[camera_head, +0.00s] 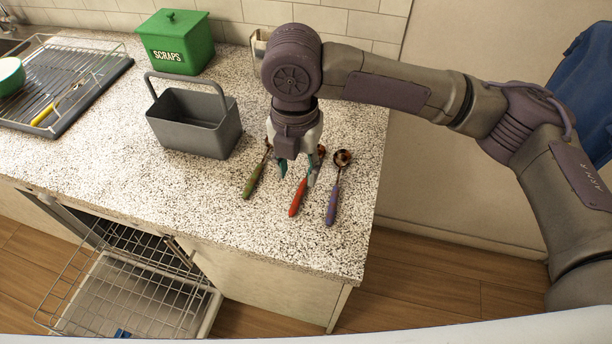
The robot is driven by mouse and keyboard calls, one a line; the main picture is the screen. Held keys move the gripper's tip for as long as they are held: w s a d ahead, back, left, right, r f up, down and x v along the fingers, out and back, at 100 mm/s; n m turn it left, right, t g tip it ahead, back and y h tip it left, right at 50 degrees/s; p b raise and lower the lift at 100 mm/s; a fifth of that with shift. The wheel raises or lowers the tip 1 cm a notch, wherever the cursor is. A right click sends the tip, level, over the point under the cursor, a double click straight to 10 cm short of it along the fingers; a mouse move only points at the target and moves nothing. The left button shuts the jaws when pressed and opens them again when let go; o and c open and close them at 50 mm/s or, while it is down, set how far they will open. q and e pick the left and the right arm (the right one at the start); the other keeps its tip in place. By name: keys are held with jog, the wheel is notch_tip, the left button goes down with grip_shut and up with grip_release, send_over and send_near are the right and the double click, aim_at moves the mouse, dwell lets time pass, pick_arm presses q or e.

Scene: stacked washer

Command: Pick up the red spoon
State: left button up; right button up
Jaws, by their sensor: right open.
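The red spoon (297,199) lies on the speckled counter, its red handle pointing toward the front edge. Its bowl end is partly hidden behind my right gripper. My right gripper (297,172) points down over the spoons, open, with its fingertips close to the red spoon's upper handle. I cannot tell whether they touch it. A green-handled spoon (253,181) lies to the left, and a purple-handled spoon (332,205) lies to the right. My left gripper is not in view.
A grey caddy (190,135) stands left of the spoons. Behind it is a green scraps bin (176,42). A dish rack (60,85) is at the far left. Below the counter, a dishwasher rack (125,285) is pulled out. The counter's front middle is clear.

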aim_at(300, 193)
jog(key=shift+f, duration=0.3)
notch_tip(300, 193, down, 4)
jog(key=shift+s+d+f+p, duration=0.15)
jog(key=shift+p, duration=0.2)
jog(key=shift+f, duration=0.4)
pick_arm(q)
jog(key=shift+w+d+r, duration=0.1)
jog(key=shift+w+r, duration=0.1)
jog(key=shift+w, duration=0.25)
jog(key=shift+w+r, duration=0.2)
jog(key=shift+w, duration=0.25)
pick_arm(e)
grip_shut()
